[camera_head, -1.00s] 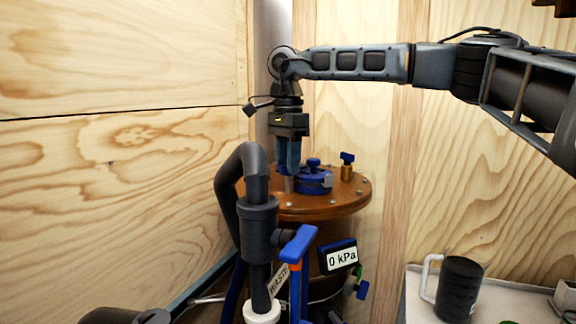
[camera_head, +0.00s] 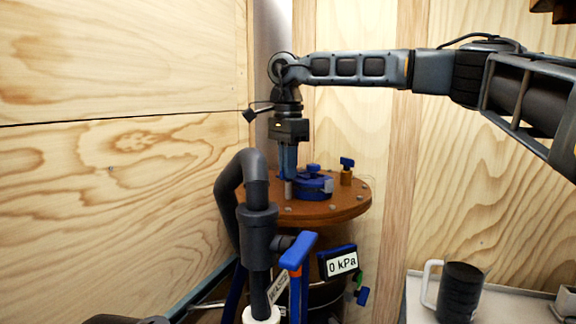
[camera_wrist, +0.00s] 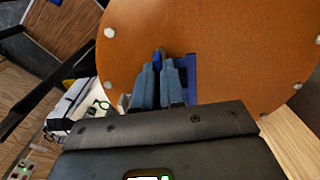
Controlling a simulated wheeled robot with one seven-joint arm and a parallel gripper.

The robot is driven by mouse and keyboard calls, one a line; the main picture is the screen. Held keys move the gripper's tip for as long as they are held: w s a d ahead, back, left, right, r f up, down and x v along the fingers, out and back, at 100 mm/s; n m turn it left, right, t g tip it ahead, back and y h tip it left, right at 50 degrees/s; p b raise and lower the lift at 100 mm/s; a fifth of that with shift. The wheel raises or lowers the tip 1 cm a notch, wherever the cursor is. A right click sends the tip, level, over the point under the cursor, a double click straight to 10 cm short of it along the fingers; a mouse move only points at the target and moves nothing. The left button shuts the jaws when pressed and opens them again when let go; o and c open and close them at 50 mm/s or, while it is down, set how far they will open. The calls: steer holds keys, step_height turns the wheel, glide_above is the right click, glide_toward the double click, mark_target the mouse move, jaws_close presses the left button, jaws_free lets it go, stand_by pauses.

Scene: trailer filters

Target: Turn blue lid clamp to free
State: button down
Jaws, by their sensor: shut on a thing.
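The orange-brown round lid (camera_head: 330,211) sits on top of the vessel, and it fills much of the wrist view (camera_wrist: 225,35). The blue lid clamp (camera_wrist: 158,56) shows as a narrow blue piece between my fingertips in the wrist view. My gripper (camera_head: 288,178) points straight down over the left part of the lid. Its two blue-grey fingers are shut on the clamp, and they also show in the wrist view (camera_wrist: 159,66). In the head view the fingers hide the held part. A blue round fitting with a knob (camera_head: 313,184) stands just right of the fingers.
A blue-handled brass valve (camera_head: 347,170) stands on the lid, right of the fitting. A thick dark pipe (camera_head: 258,210) rises in front on the left. A gauge reads 0 kPa (camera_head: 342,264). A dark mug (camera_head: 460,290) stands on the white surface at right. Wooden walls are close behind.

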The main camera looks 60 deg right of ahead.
steer(key=shift+n, duration=0.3)
stand_by(0.8)
steer(key=n+p, duration=0.1)
steer(key=n, duration=0.2)
steer(key=shift+r+n+p, duration=0.1)
steer(key=shift+n+p, duration=0.2)
steer(key=shift+n, duration=0.1)
steer(key=n+p, duration=0.1)
steer(key=n, duration=0.8)
steer(key=shift+p, duration=0.3)
steer(key=n, duration=0.4)
steer(key=shift+n, duration=0.4)
steer(key=c, duration=1.2)
jaws_free()
